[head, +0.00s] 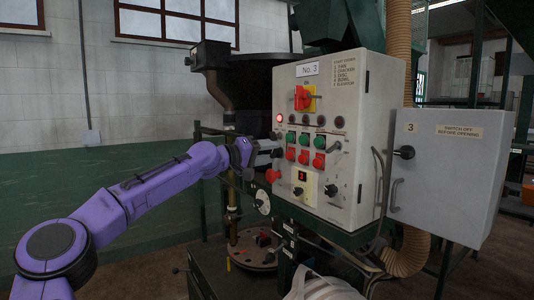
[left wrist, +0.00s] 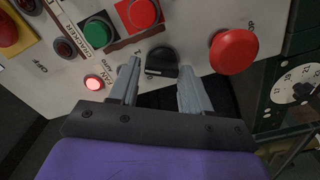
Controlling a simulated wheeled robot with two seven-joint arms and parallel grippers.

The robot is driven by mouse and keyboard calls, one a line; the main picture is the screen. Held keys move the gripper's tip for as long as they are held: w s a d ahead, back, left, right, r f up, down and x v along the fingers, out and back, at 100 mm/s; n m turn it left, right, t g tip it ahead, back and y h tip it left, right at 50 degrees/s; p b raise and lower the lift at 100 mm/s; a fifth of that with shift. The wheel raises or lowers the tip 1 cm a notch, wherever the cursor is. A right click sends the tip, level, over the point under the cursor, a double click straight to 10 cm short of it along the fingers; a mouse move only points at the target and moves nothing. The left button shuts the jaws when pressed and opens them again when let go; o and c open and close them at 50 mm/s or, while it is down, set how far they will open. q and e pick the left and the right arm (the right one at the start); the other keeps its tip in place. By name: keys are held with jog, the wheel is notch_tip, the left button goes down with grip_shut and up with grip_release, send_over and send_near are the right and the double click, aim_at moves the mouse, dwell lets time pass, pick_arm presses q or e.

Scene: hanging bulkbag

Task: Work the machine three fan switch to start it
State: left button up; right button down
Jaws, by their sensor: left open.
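The machine three control box (head: 345,90) is a pale panel marked No. 3, facing left in the head view. My left gripper (head: 271,147) is at the panel's left edge. In the left wrist view its two fingers are apart, on either side of a black rotary switch (left wrist: 162,62) with a mark like "I" beside it. In the head view the gripper largely hides this switch. A red mushroom button (left wrist: 233,52) is right of the fingers; it also shows in the head view (head: 272,175). My right gripper is not in view.
A red-and-yellow rotary switch (head: 303,97) is at the panel top. A red lamp (head: 280,118) is lit. Green buttons (head: 304,139) and red buttons (head: 303,157) stand close by. A grey cabinet (head: 445,175) is right; a dark hopper (head: 228,85) stands behind.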

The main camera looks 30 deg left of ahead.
pick_arm(q)
jog(key=b+v, duration=0.5)
jog(key=v, duration=0.5)
jog(key=shift+a, duration=0.15)
jog(key=shift+s, duration=0.25)
jog(key=shift+f, duration=0.1)
